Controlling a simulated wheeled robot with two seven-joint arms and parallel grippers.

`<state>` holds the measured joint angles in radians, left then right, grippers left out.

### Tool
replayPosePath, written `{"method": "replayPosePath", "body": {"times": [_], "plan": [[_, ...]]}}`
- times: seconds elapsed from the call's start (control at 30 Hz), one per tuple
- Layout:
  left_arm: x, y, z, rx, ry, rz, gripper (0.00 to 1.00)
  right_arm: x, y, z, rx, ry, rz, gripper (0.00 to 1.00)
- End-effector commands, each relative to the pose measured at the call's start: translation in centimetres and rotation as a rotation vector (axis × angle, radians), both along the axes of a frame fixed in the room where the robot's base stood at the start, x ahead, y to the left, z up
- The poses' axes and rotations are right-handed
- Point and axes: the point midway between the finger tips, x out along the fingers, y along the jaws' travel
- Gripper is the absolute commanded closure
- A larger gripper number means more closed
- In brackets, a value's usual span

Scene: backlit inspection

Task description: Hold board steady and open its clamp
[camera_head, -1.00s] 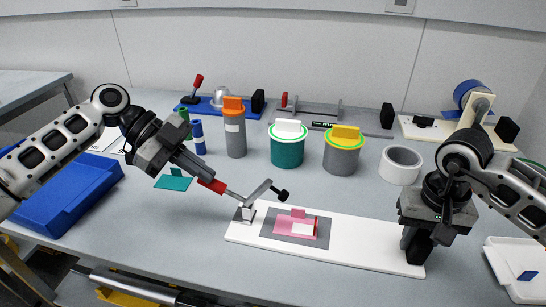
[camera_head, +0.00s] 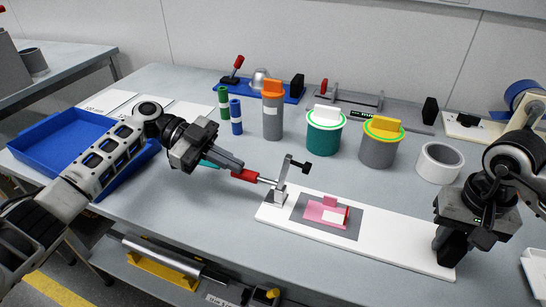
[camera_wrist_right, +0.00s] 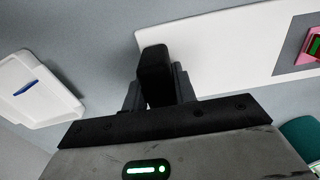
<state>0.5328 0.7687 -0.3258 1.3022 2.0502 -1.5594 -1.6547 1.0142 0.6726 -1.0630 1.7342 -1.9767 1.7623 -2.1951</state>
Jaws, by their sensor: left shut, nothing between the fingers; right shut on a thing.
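A long white board (camera_head: 400,248) lies on the grey bench, with a metal toggle clamp (camera_head: 281,192) at its left end. The clamp's arm with its black tip stands nearly upright, off the pink part (camera_head: 322,212). The red handle (camera_head: 245,175) points left, low over the bench. My left gripper (camera_head: 236,167) is shut and empty, its fingertips at the handle's outer end; I cannot tell if they touch. My right gripper (camera_head: 448,246) is shut on the board's right end. The right wrist view shows its dark fingers (camera_wrist_right: 155,75) over the white board (camera_wrist_right: 210,45).
Behind the board stand a teal canister (camera_head: 323,138), a grey canister with yellow lid (camera_head: 378,149), an orange-capped bottle (camera_head: 272,118) and a white ring (camera_head: 439,163). A blue tray (camera_head: 60,150) is at left. A white tray (camera_wrist_right: 38,90) lies beyond my right gripper.

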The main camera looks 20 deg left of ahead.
Motion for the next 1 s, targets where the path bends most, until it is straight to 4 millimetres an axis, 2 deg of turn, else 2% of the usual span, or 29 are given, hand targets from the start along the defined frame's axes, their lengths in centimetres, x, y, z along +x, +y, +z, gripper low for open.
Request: {"method": "replayPosePath", "body": {"times": [0.37,0.47,0.6,0.8,1.0], "plan": [[-0.1,0.1,0.0,0.008,0.004,0.001,1.0,-0.2,-0.1,-0.3,-0.004,0.009,0.001,1.0],[-0.3,0.1,1.2,0.006,0.001,0.001,1.0,-0.2,-0.1,-0.3,-0.005,0.009,0.001,1.0],[-0.9,0.1,4.1,0.004,-0.006,-0.001,1.0,-0.2,-0.1,-0.3,-0.005,0.009,0.001,1.0],[-0.9,4.9,5.1,0.001,0.0,0.006,1.0,-0.2,-0.1,-0.3,-0.004,0.008,0.001,1.0],[-0.9,8.3,6.0,0.0,-0.001,0.004,1.0,-0.2,-0.1,-0.3,-0.004,0.008,0.0,1.0]]}}
